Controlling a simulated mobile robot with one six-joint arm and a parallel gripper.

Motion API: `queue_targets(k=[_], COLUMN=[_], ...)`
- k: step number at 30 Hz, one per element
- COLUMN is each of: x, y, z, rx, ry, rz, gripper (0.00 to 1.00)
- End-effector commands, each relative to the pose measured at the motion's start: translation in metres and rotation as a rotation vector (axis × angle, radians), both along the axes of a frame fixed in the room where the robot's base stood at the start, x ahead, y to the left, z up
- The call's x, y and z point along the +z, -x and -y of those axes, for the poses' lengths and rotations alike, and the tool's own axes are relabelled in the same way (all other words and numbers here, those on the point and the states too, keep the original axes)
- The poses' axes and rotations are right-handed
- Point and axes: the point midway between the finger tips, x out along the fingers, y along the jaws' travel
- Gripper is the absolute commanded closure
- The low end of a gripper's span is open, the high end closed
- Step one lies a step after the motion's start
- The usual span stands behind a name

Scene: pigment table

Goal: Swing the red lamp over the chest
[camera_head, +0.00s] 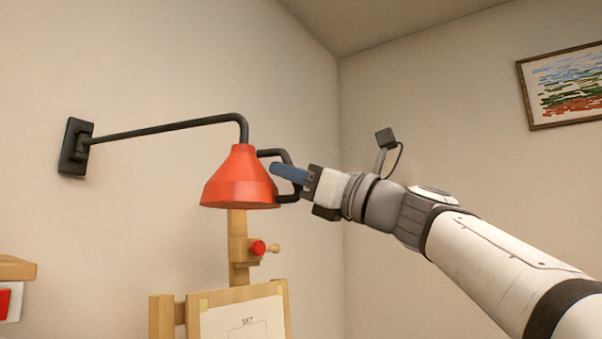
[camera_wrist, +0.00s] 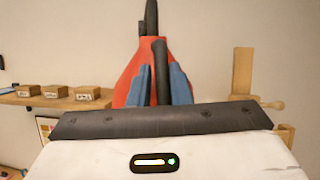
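The red lamp (camera_head: 240,180) hangs at the end of a black bent arm (camera_head: 170,128) fixed to a wall bracket (camera_head: 76,146). A black loop handle (camera_head: 296,192) sticks out from the lamp's right side. My gripper (camera_head: 288,173) reaches the handle from the right, its blue fingers on either side of the upright bar. In the wrist view, the fingers (camera_wrist: 161,88) flank the bar closely with little or no gap, and the red shade (camera_wrist: 125,85) stands behind them. No chest can be made out in either view.
A wooden easel (camera_head: 238,255) with a sheet (camera_head: 243,318) stands below the lamp. A wooden edge (camera_head: 15,268) shows at far left. The wrist view shows several small wooden blocks (camera_wrist: 53,91) on a shelf (camera_wrist: 20,100). A framed picture (camera_head: 527,95) hangs at right.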

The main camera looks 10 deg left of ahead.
Motion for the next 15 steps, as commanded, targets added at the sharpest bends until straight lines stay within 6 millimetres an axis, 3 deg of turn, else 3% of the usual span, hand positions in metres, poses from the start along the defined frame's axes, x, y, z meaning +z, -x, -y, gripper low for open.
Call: queue_targets(k=[6, 15], x=[-0.0001, -0.0001], y=[0.0003, 0.0005], z=[-0.0002, -0.0005], rx=[0.001, 0.002], ry=[0.0, 0.0], rz=[0.0, 0.001], gripper=[1.0, 1.0])
